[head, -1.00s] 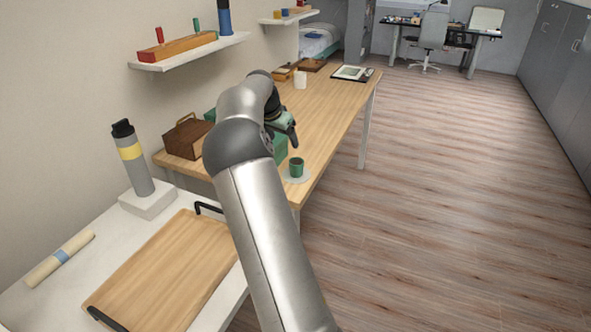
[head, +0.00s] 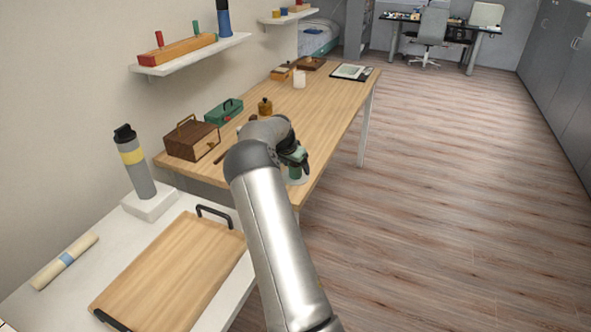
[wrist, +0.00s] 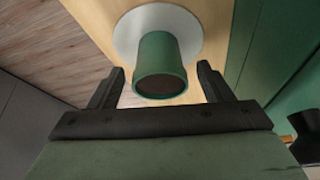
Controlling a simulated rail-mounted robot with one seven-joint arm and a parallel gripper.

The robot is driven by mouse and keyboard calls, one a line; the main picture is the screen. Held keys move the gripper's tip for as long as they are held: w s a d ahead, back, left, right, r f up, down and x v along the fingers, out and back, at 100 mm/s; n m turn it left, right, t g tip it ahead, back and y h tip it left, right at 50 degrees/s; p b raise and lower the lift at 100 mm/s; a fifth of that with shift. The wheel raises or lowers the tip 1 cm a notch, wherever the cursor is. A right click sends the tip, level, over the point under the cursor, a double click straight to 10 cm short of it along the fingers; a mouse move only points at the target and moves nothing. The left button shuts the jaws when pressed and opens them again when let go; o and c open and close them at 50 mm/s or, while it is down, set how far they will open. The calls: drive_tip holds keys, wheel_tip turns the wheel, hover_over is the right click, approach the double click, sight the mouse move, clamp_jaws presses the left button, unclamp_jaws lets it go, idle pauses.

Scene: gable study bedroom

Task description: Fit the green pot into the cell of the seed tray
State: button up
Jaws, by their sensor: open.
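The green pot (wrist: 160,62) stands on a round pale disc (wrist: 125,38) in the wrist view, its dark round opening towards the camera. My gripper (wrist: 162,82) is open, with one dark finger on either side of the pot and a gap on both sides. In the head view my gripper (head: 296,160) is over the disc (head: 303,179) near the table's right edge, mostly covering the pot. A green surface (wrist: 292,62), perhaps the seed tray, shows at the right of the wrist view. No tray cell is visible; my arm hides that area in the head view.
The wooden table (head: 325,105) also holds a brown box (head: 190,140), a green handled box (head: 224,112), an amber bottle (head: 265,107) and a white cup (head: 299,79). A wooden tray (head: 175,275) lies on the near white surface. Open floor is to the right.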

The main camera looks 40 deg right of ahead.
drive_tip(key=shift+f, duration=0.15)
drive_tip(key=c, duration=1.2)
